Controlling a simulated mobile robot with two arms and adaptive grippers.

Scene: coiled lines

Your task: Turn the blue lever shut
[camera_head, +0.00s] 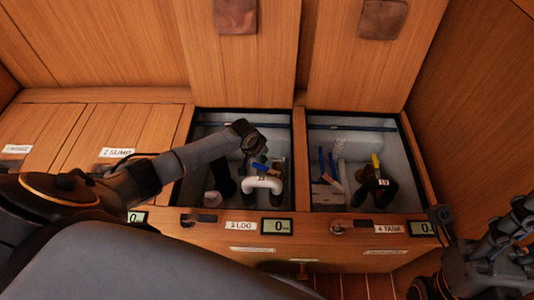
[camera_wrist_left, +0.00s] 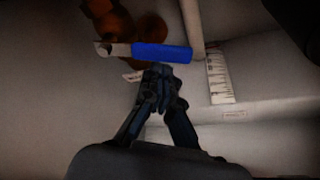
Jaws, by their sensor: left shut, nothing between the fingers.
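A blue lever (camera_wrist_left: 162,53) with a bare metal end lies crosswise in the left wrist view, by a copper-coloured valve body (camera_wrist_left: 118,26). In the head view the blue lever (camera_head: 259,168) shows in the open 3 LOG bin, above a white pipe bend (camera_head: 262,185). My left gripper (camera_wrist_left: 161,72) is shut and empty, its fingertips just below the blue grip in the left wrist view; I cannot tell if they touch. My left gripper (camera_head: 257,150) also shows inside that bin in the head view. My right gripper (camera_head: 490,262) is at the lower right, its fingers unclear.
The 4 TANK bin (camera_head: 350,190) beside it is open and holds a yellow-handled valve (camera_head: 376,163) and blue parts. Two wooden lids (camera_head: 238,60) stand raised behind. A wooden front ledge (camera_head: 330,228) carries labels and displays. A white scale strip (camera_wrist_left: 219,76) is right of the lever.

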